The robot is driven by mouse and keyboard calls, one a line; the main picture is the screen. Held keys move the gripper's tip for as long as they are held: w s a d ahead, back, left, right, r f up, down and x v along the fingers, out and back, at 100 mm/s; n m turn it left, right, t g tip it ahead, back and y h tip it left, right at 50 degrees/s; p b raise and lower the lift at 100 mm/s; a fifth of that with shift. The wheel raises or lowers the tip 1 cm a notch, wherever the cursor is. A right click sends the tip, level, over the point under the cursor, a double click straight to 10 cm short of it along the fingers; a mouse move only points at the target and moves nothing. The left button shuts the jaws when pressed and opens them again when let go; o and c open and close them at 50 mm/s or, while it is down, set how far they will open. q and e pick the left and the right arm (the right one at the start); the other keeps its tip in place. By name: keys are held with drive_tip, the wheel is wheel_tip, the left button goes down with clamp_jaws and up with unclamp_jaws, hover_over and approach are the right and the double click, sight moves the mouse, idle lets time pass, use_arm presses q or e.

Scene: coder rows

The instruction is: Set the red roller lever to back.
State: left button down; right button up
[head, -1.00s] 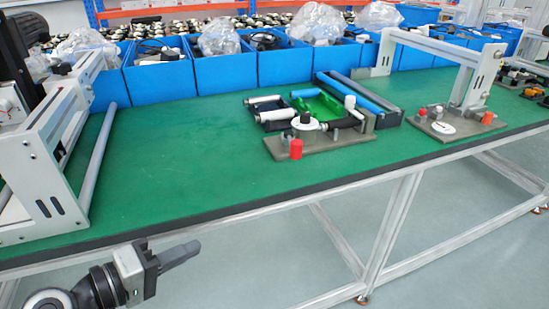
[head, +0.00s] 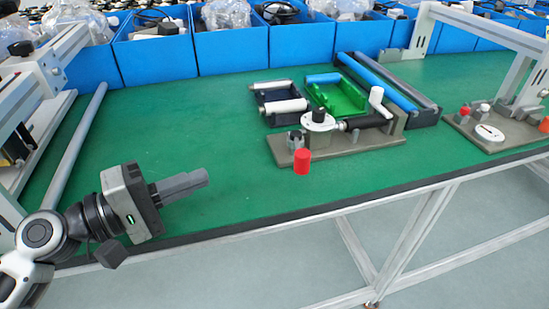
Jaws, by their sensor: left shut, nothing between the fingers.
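The red roller lever (head: 302,161) is a short red cylinder at the front left of a grey-brown fixture plate (head: 350,151) on the green table. Next to it on the plate are a white round dial (head: 318,121), a black roller (head: 369,121) and a white upright handle (head: 378,100). My left gripper (head: 205,179) is shut and empty, pointing right over the table's front edge, left of the red lever and apart from it. My right gripper is not in view.
Behind the fixture lie a green tray (head: 338,97), a dark tray with white rollers (head: 279,101) and a blue roller (head: 380,82). Blue bins (head: 231,50) line the back. A second fixture (head: 492,133) stands right. The green table (head: 180,120) is clear left of the plate.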

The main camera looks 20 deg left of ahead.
use_arm(q)
drive_tip(key=p+x, duration=0.1)
drive_tip(key=x, duration=0.2)
drive_tip(key=p+x, duration=0.1)
drive_tip(key=x, duration=0.2)
drive_tip(key=p+x, duration=0.1)
drive_tip(key=x, duration=0.2)
drive_tip(key=shift+w+r+p, duration=0.1)
drive_tip(key=shift+r+p, duration=0.2)
drive_tip(key=shift+p, duration=0.05)
drive_tip(key=d, duration=0.1)
drive_tip(key=d+p, duration=0.1)
drive_tip(key=d, duration=0.1)
drive_tip(key=shift+w+d+f, duration=0.15)
drive_tip(key=shift+w+d, duration=0.15)
drive_tip(key=shift+w, duration=0.05)
drive_tip(key=shift+d, duration=0.25)
drive_tip(key=shift+d+f+p, duration=0.15)
drive_tip(key=shift+d+p, duration=0.1)
drive_tip(key=shift+p, duration=0.05)
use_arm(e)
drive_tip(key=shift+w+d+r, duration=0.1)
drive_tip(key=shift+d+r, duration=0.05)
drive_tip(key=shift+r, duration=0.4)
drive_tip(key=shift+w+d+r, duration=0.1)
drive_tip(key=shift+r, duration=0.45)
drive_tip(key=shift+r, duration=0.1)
